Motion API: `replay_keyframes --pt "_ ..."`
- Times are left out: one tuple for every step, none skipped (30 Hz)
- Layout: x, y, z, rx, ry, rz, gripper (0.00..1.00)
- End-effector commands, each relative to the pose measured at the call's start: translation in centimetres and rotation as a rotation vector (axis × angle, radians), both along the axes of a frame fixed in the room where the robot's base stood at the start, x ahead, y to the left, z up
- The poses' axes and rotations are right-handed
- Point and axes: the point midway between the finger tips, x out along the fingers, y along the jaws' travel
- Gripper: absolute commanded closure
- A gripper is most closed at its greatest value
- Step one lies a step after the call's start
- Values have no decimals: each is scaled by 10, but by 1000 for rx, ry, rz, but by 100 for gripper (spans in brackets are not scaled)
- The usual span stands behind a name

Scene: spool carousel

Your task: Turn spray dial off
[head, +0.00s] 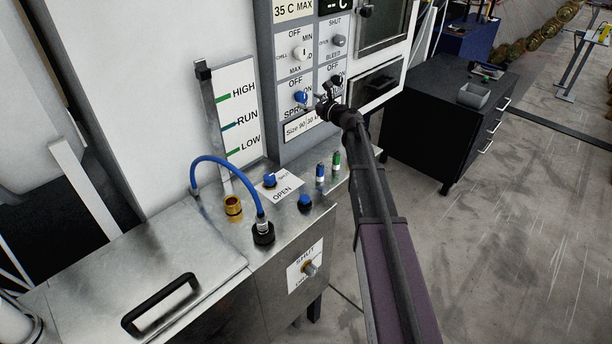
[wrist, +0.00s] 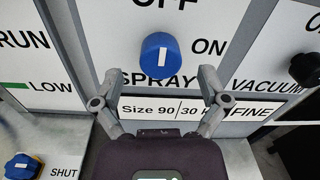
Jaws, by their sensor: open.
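The blue spray dial (wrist: 160,56) sits on the white panel above the word SPRAY, with OFF above it and ON to its right. Its short white mark stands roughly upright, in line with OFF. The dial also shows in the head view (head: 300,97), to the left of my gripper (head: 322,100). In the wrist view my gripper (wrist: 160,72) is open, one finger to the lower left of the dial and one to the lower right. Clear gaps show between the fingers and the dial, and nothing is held.
A black vacuum knob (wrist: 305,69) is right of the dial. White chill (head: 301,53) and grey bleed (head: 339,41) knobs sit above. Below is a steel bench with a blue hose (head: 226,160). A black drawer cabinet (head: 430,115) stands to the right.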

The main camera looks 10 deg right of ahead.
Motion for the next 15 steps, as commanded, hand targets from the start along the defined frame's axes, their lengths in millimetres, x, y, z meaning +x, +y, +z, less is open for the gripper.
replay_keyframes --pt "-9 -4 0 0 0 -1 6" --pt "-12 -6 0 -1 -1 -1 6" --pt "-17 -10 0 -1 -1 -1 6" --pt "-21 -12 0 -1 -1 -1 6" --pt "-24 -14 0 -1 -1 -1 6" --pt "-29 -18 0 -2 -1 -1 6" --pt "-32 -20 0 -2 -1 -1 6" --pt "-36 -22 0 -2 -1 -1 6" --pt "-40 -25 0 -2 -1 -1 6" --pt "-44 -28 0 -2 -1 -1 6" --pt "-47 -30 0 -2 -1 -1 6" --pt "-52 -33 0 -2 -1 -1 6" --pt "-55 -36 0 -2 -1 -1 6" --pt "-59 -38 0 -2 -1 -1 6" --pt "-63 -41 0 -2 -1 -1 6"
